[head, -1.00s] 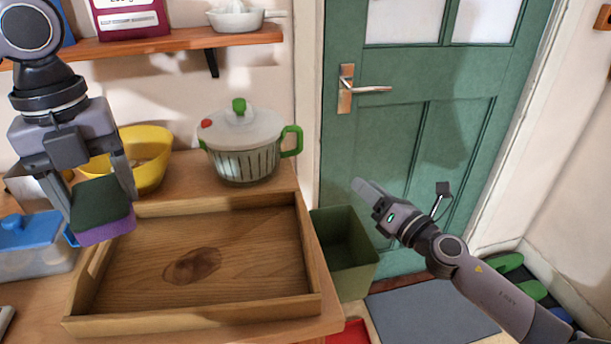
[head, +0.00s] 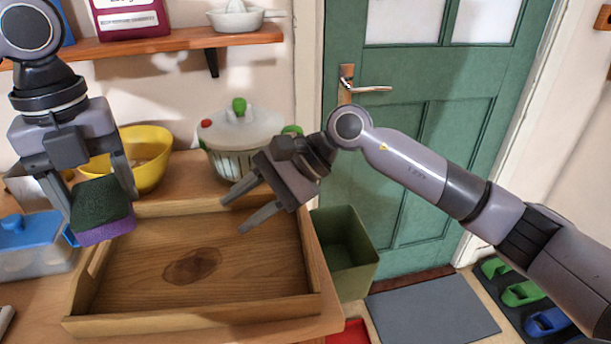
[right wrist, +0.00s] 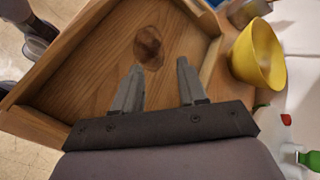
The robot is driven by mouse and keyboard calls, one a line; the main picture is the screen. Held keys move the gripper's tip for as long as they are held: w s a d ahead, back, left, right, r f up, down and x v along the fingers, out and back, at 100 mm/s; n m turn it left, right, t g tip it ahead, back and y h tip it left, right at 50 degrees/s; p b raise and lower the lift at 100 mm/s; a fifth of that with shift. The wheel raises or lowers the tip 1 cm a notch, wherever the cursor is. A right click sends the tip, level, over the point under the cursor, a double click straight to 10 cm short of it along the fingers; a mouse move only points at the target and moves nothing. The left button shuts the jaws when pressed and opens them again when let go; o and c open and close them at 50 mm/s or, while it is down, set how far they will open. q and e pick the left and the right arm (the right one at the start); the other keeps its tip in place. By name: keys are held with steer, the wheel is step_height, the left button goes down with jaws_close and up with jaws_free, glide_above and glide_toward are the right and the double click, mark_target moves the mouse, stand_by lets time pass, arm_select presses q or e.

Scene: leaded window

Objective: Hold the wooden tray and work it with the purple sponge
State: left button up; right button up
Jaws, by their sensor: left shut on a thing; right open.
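The wooden tray (head: 230,277) lies on the wooden counter in the head view, with a dark stain (head: 192,266) on its floor. It also shows in the right wrist view (right wrist: 90,75). My left gripper (head: 101,198) is shut on the purple sponge (head: 106,228), which has a dark green top layer. It holds the sponge near the tray's back left corner; I cannot tell if they touch. My right gripper (head: 232,213) is open and empty over the tray's back right part, its fingers pointing toward the tray. The stain shows between and beyond its fingers in the right wrist view.
A yellow bowl (head: 147,160) and a white lidded pot (head: 240,132) stand behind the tray. A blue-lidded box (head: 38,240) is at the left. A green bin (head: 345,255) stands right of the counter, before the green door (head: 420,130).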

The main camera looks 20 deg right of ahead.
steer(key=n+h, duration=0.2)
step_height(320, 180, up, 4)
steer(key=n+h, duration=0.6)
steer(key=h, duration=0.3)
glide_above(305, 226)
steer(key=shift+g, duration=0.3)
step_height(305, 226, down, 12)
steer(key=shift+r, duration=0.1)
jaws_close()
